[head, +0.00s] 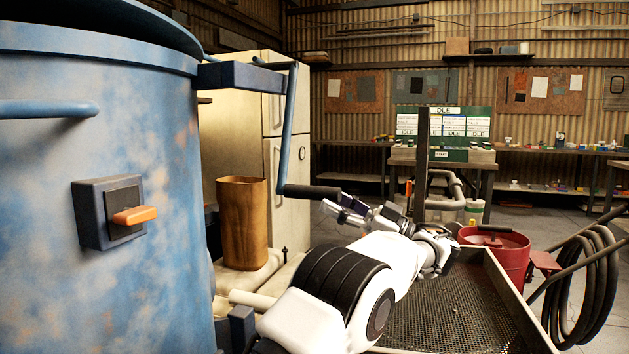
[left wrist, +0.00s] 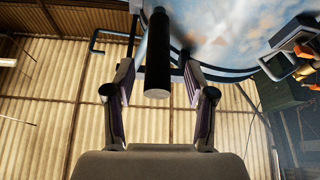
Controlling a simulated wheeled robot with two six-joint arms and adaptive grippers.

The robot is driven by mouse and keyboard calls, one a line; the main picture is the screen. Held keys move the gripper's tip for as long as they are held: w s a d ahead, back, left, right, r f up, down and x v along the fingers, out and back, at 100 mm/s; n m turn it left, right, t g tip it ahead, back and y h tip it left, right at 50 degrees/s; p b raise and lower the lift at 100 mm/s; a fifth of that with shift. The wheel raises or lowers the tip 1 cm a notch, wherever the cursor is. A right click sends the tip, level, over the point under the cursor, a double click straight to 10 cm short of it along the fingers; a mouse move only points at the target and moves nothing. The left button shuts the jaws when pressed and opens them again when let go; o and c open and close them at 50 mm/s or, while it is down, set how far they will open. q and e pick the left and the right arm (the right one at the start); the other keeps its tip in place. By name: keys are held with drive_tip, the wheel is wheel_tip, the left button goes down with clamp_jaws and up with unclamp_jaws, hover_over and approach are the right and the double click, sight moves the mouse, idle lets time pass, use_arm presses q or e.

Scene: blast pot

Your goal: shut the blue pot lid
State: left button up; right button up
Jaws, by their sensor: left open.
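The blue pot (head: 110,200) fills the left of the head view, its paint mottled and worn. Its dark blue lid (head: 150,22) shows at the top edge, mostly cut off, so how far it stands open is unclear. A blue crank lever (head: 290,125) hangs at the pot's right and ends in a black grip (head: 312,192). My left gripper (head: 335,207) is open at the free end of that grip. In the left wrist view the black grip (left wrist: 158,60) appears between the spread fingers, with no clear contact. My right gripper is not in view.
An orange-handled switch (head: 134,215) sits on the pot's side. A brown wooden-looking bin (head: 242,220) and a cream cabinet (head: 238,140) stand behind the lever. A mesh-floored tray (head: 450,305), a red bucket (head: 508,255) and coiled black hose (head: 588,290) lie to the right.

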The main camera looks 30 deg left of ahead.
sight(313, 194)
use_arm(q)
drive_tip(key=x, duration=0.1)
drive_tip(key=p+x, duration=0.1)
drive_tip(key=shift+a+r, duration=0.25)
drive_tip(key=shift+r, duration=0.15)
drive_tip(key=a, duration=0.2)
drive_tip(key=shift+s+a+f, duration=0.15)
drive_tip(key=shift+s+a, duration=0.1)
drive_tip(key=shift+s, duration=0.05)
drive_tip(key=shift+a, duration=0.15)
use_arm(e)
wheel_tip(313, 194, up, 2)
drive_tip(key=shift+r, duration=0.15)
